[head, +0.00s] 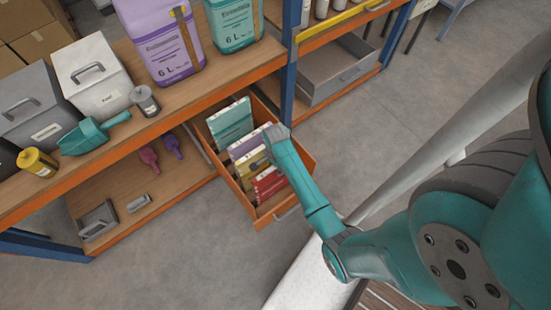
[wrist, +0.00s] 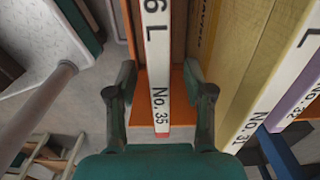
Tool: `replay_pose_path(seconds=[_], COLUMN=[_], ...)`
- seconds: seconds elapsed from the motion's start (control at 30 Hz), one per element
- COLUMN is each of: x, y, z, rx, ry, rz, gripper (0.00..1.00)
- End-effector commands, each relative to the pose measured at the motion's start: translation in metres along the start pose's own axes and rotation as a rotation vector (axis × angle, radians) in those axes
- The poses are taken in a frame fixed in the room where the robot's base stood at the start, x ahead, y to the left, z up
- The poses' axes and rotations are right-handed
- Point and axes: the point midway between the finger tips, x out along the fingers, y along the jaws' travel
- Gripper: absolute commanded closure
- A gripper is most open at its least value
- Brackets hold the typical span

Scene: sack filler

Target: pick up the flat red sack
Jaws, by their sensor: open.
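The flat red sack (head: 268,184) stands upright at the front of the open orange drawer, in front of the yellow sack (head: 254,163). In the wrist view the red sack (wrist: 160,85) shows its narrow white edge marked "6 L No. 35", with a red end at the bottom. My gripper (head: 277,137) is over the drawer in the head view, where its fingers are hard to make out. In the wrist view my gripper (wrist: 160,80) is open, one finger on each side of the white edge, with gaps at both sides.
The drawer (head: 308,160) also holds a purple sack (head: 250,145) and a teal sack (head: 231,123) farther back. The workbench (head: 225,72) carries large sacks, boxes and a teal scoop (head: 92,132). Floor is free in front of the drawer.

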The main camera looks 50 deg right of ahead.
Motion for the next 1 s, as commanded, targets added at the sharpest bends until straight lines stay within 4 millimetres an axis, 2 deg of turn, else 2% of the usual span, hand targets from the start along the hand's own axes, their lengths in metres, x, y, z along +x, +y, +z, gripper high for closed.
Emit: replay_pose_path(seconds=[0.13, 0.37, 0.57, 0.6, 1.0], x=[0.0102, 0.0111, 0.011, 0.011, 0.0079], y=[0.0001, 0.0002, 0.0003, 0.0004, 0.0], z=[0.0, 0.0, 0.0, 0.0, 0.0], rx=[0.0, 0.0, 0.0, 0.0, 0.0], ry=[0.0, 0.0, 0.0, 0.0, 0.0], rz=[0.0, 0.0, 0.0, 0.0, -0.001], gripper=[0.48, 0.48, 0.98, 1.0, 1.0])
